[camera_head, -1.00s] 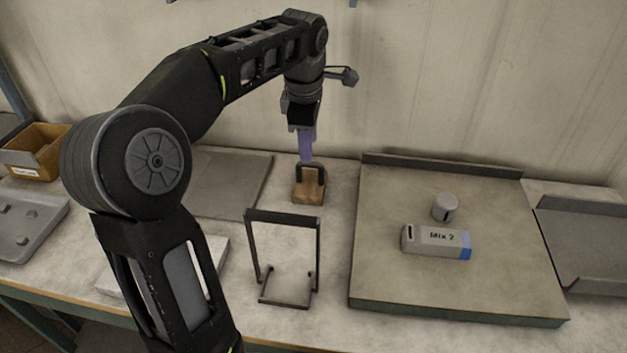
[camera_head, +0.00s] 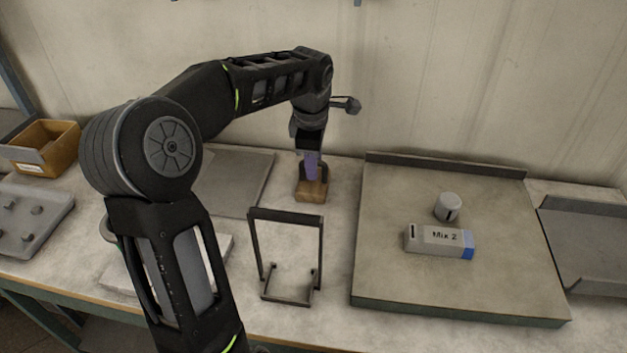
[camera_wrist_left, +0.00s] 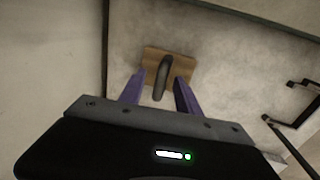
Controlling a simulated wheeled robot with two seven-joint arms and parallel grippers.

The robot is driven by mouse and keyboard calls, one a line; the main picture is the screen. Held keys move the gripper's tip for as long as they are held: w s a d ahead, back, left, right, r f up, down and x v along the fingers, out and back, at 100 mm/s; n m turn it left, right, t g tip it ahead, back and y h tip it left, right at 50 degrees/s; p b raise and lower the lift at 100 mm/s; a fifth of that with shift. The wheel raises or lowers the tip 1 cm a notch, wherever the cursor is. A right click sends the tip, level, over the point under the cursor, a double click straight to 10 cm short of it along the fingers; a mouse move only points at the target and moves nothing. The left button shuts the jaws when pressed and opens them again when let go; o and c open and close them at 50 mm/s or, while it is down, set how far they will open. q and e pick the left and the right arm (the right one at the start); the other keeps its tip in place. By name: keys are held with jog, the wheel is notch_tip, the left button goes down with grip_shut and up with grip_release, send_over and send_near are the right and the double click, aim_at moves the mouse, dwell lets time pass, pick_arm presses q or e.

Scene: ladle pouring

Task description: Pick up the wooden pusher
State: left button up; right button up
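The wooden pusher is a small wooden block (camera_head: 311,192) with a dark handle on top, standing on the table near the back wall. My left gripper (camera_head: 312,172) points down at it, its purple fingers level with the handle. In the left wrist view the open fingers (camera_wrist_left: 162,88) lie on either side of the dark handle (camera_wrist_left: 163,78), with a gap visible on both sides. The wooden base (camera_wrist_left: 182,66) shows beyond them. My right gripper is in neither view.
A dark wire stand (camera_head: 287,214) stands in front of the pusher. A flat grey plate (camera_head: 240,180) lies left, and an orange bin (camera_head: 55,150) farther left.

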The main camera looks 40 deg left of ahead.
pick_arm(q)
jog(key=shift+f, duration=0.45)
jog(key=shift+c, duration=0.6)
grip_shut()
